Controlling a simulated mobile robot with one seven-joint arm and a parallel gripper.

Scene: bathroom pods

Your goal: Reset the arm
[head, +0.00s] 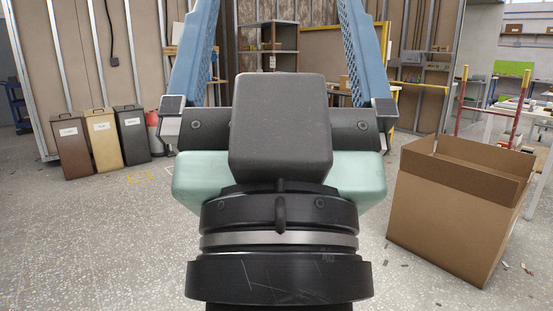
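My gripper (277,30) fills the middle of the head view, pointing away over the floor. Its two blue fingers stand wide apart, one on each side, and run out of the top of the frame, so their tips are hidden. Nothing shows between the visible parts of the fingers except the background. The gripper's dark body and pale green housing sit below them, above a black and silver wrist. The rest of my arm is out of view.
An open cardboard box (440,222) stands on the floor at the right. Brown, tan and black bins (104,138) and a red cylinder (154,131) stand at the left. A cluttered table (535,112) and a red-and-yellow frame (490,108) are behind the box. Speckled floor (90,235) is clear at front left.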

